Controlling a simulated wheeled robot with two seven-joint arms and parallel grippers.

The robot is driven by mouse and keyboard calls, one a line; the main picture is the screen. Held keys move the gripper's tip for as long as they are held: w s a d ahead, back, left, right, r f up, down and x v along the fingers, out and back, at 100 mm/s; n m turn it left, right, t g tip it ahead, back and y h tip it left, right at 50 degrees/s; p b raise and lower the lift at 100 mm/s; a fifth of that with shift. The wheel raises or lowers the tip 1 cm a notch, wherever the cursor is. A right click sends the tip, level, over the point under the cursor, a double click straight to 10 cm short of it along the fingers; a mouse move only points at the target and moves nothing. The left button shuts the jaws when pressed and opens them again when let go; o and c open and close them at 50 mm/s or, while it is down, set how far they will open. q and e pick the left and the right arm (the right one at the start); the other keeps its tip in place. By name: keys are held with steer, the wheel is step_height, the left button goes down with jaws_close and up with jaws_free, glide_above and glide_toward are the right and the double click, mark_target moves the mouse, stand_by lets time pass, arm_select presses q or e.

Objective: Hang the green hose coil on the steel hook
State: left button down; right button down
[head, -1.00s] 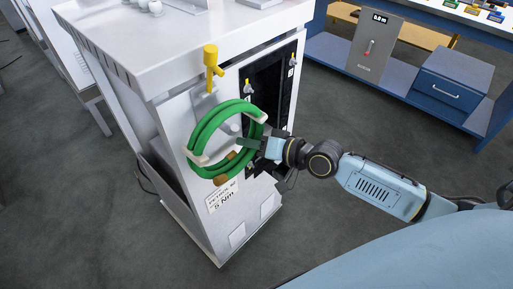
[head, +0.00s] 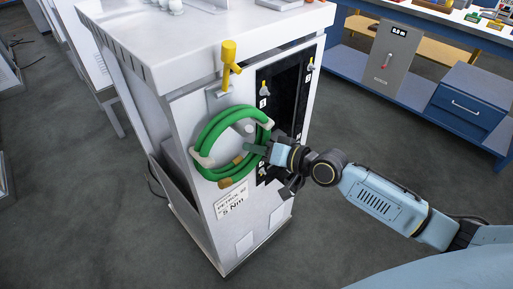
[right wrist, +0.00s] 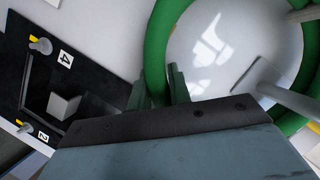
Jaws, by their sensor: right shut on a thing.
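The green hose coil (head: 210,134) is a ring with pale ties and a brass-coloured end, held upright against the white cabinet's front. My right gripper (head: 262,150) is shut on its right side. In the right wrist view the fingers (right wrist: 160,88) straddle the green hose (right wrist: 157,50). A grey steel peg, which looks like the hook (head: 247,126), shows inside the ring's opening; in the right wrist view a steel rod (right wrist: 285,98) also shows there. I cannot tell whether the coil rests on it. My left gripper is not in view.
The white cabinet (head: 265,215) has a yellow handle (head: 230,55) above the coil and a black numbered panel (head: 290,85) to its right. A blue bench (head: 440,120) stands at the back right.

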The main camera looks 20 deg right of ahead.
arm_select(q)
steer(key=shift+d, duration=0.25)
arm_select(e)
steer(key=shift+r, duration=0.15)
steer(key=c, duration=1.2)
jaws_free()
steer(key=shift+f, duration=0.2)
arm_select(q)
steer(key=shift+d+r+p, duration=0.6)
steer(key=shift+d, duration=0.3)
arm_select(e)
steer(key=v, duration=1.3)
steer(key=shift+s, duration=0.2)
